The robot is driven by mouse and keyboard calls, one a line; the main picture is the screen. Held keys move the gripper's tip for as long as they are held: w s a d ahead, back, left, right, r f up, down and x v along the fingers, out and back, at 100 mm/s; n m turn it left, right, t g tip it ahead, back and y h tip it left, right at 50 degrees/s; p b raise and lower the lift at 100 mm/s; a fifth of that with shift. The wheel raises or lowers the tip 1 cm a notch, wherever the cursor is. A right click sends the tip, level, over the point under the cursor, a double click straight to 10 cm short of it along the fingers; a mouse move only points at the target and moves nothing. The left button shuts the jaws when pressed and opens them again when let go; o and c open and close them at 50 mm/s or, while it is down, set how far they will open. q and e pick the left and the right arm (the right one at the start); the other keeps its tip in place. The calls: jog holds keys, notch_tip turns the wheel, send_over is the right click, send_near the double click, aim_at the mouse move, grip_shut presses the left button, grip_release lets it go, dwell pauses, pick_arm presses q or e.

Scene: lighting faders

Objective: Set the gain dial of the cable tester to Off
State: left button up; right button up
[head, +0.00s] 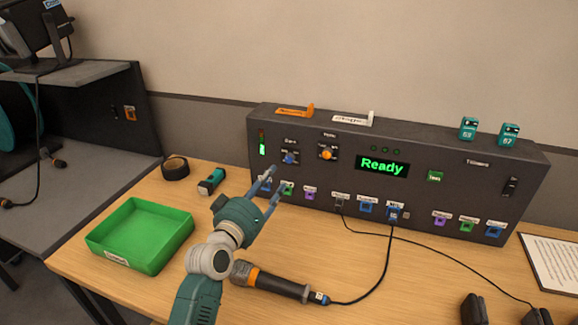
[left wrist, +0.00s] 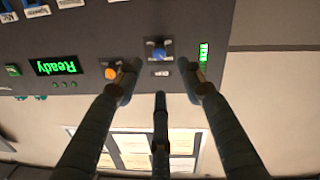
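The cable tester (head: 420,185) is a dark box at the back of the wooden table, its display (head: 382,165) reading "Ready" in green. Its gain dial (head: 290,158) is a blue knob at the left of the panel; its exact setting is too small to read. In the left wrist view the scene is upside down and the blue gain dial (left wrist: 158,53) lies ahead, between the spread fingertips. My left gripper (head: 275,178) is open and empty, in front of the panel's left part and apart from the dial. My right gripper is not in view.
An orange knob (head: 327,153) sits right of the gain dial. Cables run from the panel's lower sockets. A microphone (head: 270,283) lies below my left arm. A green tray (head: 140,236), black tape roll (head: 175,168) and teal device (head: 211,181) are at left.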

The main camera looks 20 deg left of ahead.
pick_arm(q)
send_near(288, 160)
jog(key=w, duration=0.5)
jog(key=shift+w+d+p, duration=0.25)
jog(key=shift+p, duration=0.05)
jog(key=shift+w+d, duration=0.1)
jog(key=shift+w, duration=1.15)
jog(key=shift+c, duration=0.8)
grip_shut()
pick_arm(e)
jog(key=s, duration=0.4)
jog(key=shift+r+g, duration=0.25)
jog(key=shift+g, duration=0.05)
